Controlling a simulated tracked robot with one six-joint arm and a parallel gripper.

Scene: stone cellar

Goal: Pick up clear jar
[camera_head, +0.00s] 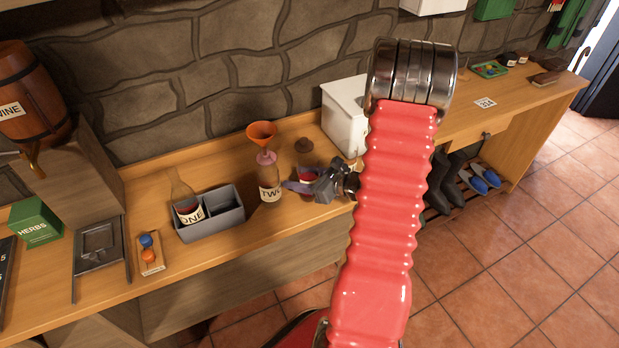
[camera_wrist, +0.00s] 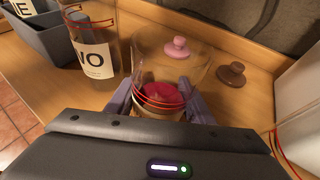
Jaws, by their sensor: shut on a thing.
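The clear jar (camera_wrist: 170,68) stands upright between my gripper's fingers in the wrist view. It is see-through, with red contents and a pale label low down. My gripper (camera_wrist: 156,98) is shut on its lower part, one purple-grey finger on each side. In the head view, my gripper (camera_head: 312,187) is at the counter beside the bottle marked TWO and partly hides the jar (camera_head: 310,173). I cannot tell whether the jar's base touches the counter.
The bottle TWO (camera_head: 269,191) stands close left of the jar. A grey divided tray (camera_head: 226,215) holds bottle ONE (camera_head: 186,204). An orange funnel (camera_head: 261,132) is above bottle TWO. A brown stopper (camera_wrist: 232,74) and a pink stopper (camera_wrist: 178,47) lie behind. A white box (camera_head: 344,115) stands right.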

